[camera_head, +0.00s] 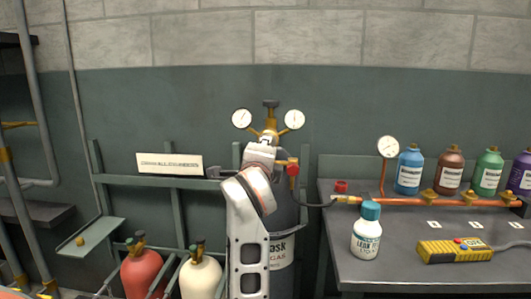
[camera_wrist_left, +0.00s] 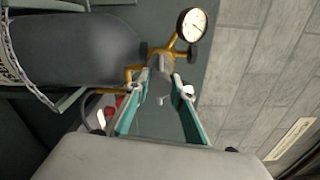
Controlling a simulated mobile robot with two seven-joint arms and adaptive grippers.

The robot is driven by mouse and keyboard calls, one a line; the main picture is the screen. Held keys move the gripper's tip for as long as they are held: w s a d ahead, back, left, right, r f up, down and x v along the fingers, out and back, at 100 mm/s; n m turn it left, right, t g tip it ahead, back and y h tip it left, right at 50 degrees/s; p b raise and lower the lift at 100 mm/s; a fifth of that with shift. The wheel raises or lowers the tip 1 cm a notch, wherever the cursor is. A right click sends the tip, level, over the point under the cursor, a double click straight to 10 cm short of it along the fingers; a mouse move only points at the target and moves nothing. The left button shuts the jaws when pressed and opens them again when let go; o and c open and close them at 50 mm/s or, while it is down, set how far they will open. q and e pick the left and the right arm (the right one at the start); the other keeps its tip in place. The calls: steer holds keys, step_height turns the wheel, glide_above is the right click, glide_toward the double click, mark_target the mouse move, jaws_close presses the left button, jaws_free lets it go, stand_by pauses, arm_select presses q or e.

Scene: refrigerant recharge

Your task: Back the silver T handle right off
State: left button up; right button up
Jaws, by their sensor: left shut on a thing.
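A brass regulator (camera_head: 268,131) with two white gauges sits on top of a dark grey gas cylinder (camera_head: 285,215). It also shows in the left wrist view, with one gauge (camera_wrist_left: 192,25) in sight. My left gripper (camera_wrist_left: 161,84) has its teal fingers on either side of a small silver-grey piece, which appears to be the T handle (camera_wrist_left: 160,68), at the front of the regulator. The fingers are shut on it. In the head view my arm and gripper (camera_head: 262,148) hide the handle. My right gripper is not in view.
A black hose (camera_head: 316,205) runs right to an orange pipe manifold (camera_head: 400,200) on a grey bench. A leak bottle (camera_head: 367,232) and a yellow meter (camera_head: 455,250) stand there. Red (camera_head: 142,272) and cream (camera_head: 200,275) cylinders are at the lower left.

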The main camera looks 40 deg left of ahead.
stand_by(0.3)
arm_select(q)
steer(key=o, duration=1.1)
steer(key=shift+o, duration=0.2)
steer(key=shift+r, duration=0.1)
